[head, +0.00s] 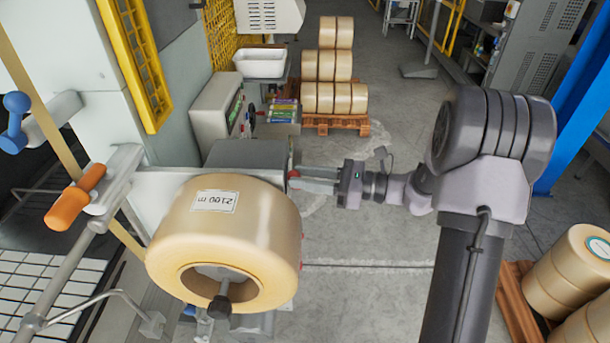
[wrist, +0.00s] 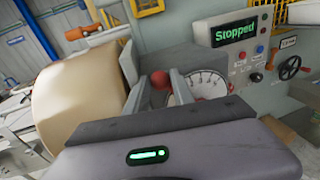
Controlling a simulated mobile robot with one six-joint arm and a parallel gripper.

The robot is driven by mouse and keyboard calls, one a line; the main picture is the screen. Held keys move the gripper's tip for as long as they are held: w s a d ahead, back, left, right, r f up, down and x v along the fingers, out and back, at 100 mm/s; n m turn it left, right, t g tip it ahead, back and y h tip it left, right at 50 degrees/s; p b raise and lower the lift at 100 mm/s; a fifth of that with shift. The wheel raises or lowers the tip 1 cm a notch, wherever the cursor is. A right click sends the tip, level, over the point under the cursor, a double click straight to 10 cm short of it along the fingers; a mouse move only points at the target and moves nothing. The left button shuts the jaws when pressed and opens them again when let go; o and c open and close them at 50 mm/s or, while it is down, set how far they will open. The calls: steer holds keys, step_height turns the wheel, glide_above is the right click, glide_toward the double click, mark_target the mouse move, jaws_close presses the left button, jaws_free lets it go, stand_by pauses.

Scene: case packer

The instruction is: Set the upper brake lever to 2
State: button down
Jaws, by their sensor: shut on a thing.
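The upper brake lever shows as a red ball knob (wrist: 159,79) in the wrist view, beside a white round dial (wrist: 208,84) with dark marks. The numbers on the dial are too small to read. My gripper (wrist: 160,84) is shut on the red knob, with one finger on each side of it. In the head view my gripper (head: 303,180) reaches in from the right to the side of the grey brake housing (head: 245,154). Only a bit of red knob (head: 293,174) shows there. The lever's arm is hidden.
A large tan tape roll (head: 240,225) sits on its spindle right beside my gripper. A control panel (wrist: 240,50) reads "Stopped", with a handwheel (wrist: 290,67) at its right. Stacked rolls (head: 330,97) stand on a pallet behind. The floor right of the roll is clear.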

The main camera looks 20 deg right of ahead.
steer(key=shift+w+d+r+m+g+h+p, duration=0.15)
steer(key=shift+w+d+r+m+p, duration=0.15)
steer(key=shift+w+m+p, duration=0.55)
steer(key=shift+w+d+r+m+g+h+p, duration=0.15)
steer(key=shift+w+r+m+p, duration=0.25)
steer(key=shift+w+m+p, duration=0.5)
steer(key=shift+w+d+r+m+g+p, duration=0.2)
steer(key=shift+w+d+r+m+p, duration=0.2)
steer(key=shift+m+p, duration=0.55)
steer(key=shift+w+a+f, duration=0.1)
steer(key=c, duration=1.4)
jaws_free()
steer(key=b+v, duration=0.2)
steer(key=v, duration=1.5)
steer(key=shift+d, duration=0.25)
